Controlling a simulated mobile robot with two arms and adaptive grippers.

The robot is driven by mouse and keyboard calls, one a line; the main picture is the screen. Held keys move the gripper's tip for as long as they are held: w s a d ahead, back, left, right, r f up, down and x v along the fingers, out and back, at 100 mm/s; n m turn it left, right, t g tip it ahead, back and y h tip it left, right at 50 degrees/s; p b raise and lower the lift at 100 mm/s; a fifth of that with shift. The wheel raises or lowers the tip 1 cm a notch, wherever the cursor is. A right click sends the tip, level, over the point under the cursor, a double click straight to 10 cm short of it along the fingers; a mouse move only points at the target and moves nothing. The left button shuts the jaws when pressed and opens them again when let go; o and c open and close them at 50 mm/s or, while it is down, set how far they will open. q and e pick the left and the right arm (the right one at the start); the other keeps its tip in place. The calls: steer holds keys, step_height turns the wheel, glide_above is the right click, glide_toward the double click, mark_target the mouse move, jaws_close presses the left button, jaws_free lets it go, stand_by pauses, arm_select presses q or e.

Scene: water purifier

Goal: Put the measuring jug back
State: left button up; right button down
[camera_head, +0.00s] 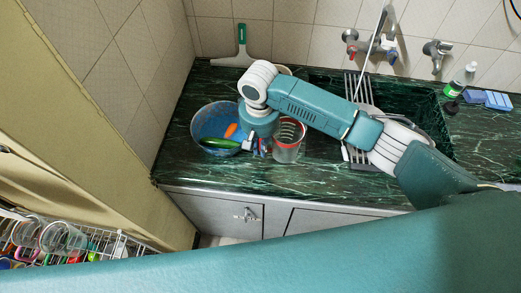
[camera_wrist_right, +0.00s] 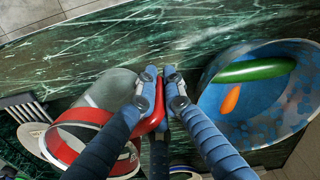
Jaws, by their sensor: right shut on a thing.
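The measuring jug (camera_head: 288,143) is clear with a red rim and a red handle. It is upright at the counter's front, just right of the blue bowl. I cannot tell whether its base touches the counter. My right gripper (camera_head: 262,147) is beside it on the left. In the right wrist view the jug (camera_wrist_right: 104,92) lies left of the fingers, and my right gripper (camera_wrist_right: 161,76) is shut on its red handle (camera_wrist_right: 154,116). My left gripper is not in view.
The blue bowl (camera_head: 217,123) holds a cucumber (camera_head: 220,143) and a carrot (camera_head: 231,130). A sink (camera_head: 408,101) with a metal rack (camera_head: 357,158) lies to the right. A squeegee (camera_head: 240,58) leans at the back wall. The green counter (camera_head: 181,150) is clear at the front left.

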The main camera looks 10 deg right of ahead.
steer(key=shift+f, duration=1.3)
steer(key=shift+f, duration=0.15)
steer(key=c, duration=1.9)
jaws_free()
steer(key=shift+o, duration=0.2)
step_height(320, 180, up, 11)
steer(key=shift+a+r+b, duration=0.1)
steer(key=shift+b, duration=1.15)
steer(key=shift+r, duration=0.6)
